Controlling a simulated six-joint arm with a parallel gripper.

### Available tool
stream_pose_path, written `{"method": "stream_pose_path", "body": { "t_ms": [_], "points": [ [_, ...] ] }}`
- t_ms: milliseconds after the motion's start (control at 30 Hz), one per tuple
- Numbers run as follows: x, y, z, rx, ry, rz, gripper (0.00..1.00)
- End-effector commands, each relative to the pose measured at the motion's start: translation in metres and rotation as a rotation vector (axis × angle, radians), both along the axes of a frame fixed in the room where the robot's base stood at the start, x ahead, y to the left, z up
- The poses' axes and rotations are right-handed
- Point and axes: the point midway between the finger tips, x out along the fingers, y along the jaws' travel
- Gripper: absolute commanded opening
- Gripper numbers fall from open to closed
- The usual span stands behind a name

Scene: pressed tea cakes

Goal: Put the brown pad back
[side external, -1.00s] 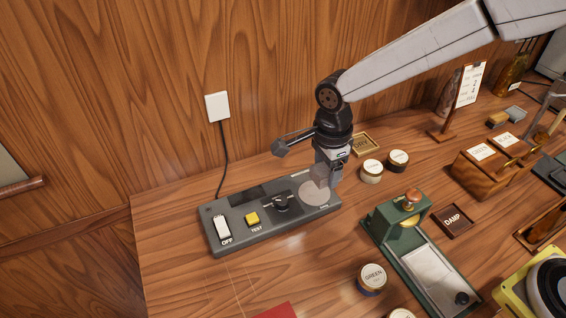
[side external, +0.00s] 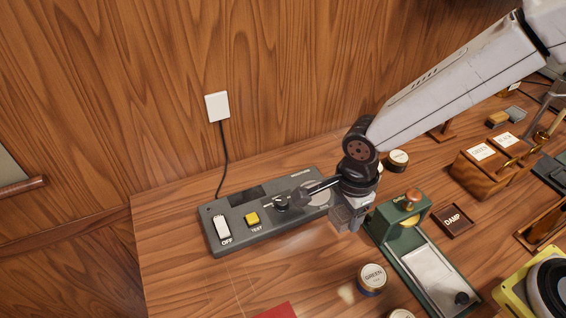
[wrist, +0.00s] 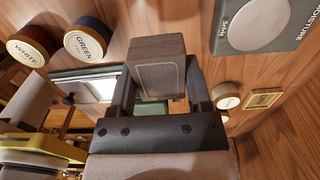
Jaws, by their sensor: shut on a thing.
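My gripper (side external: 350,203) is shut on a block-shaped brown pad (wrist: 158,68), held above the table between the grey meter and the green press. In the wrist view the pad sits between both fingers, with a dark brown side and a grey-brown face with a pale outline. In the side view the pad (side external: 346,217) looks greyish. A dark tray marked DAMP (side external: 452,236) lies empty right of the press. A small light-framed tray (wrist: 263,98) shows at the right of the wrist view; my arm hides that area in the side view.
The grey meter (side external: 235,239) has a switch at OFF, a yellow TEST button (side external: 252,218) and a round plate (wrist: 262,22). The green press (side external: 384,226) stands close to my gripper. A GREEN tin (side external: 372,279) is nearer the front. Table left of it is mostly clear.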

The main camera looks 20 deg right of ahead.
Motion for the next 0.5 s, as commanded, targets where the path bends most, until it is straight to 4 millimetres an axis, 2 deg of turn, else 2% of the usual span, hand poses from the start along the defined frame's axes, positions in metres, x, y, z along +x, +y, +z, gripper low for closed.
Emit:
{"method": "stream_pose_path", "body": {
  "t_ms": [300,500],
  "points": [
    [-0.007,0.0,-0.004,0.0,0.001,0.0,0.08],
    [-0.007,-0.001,-0.021,-0.002,0.003,0.0,0.08]
  ]
}}
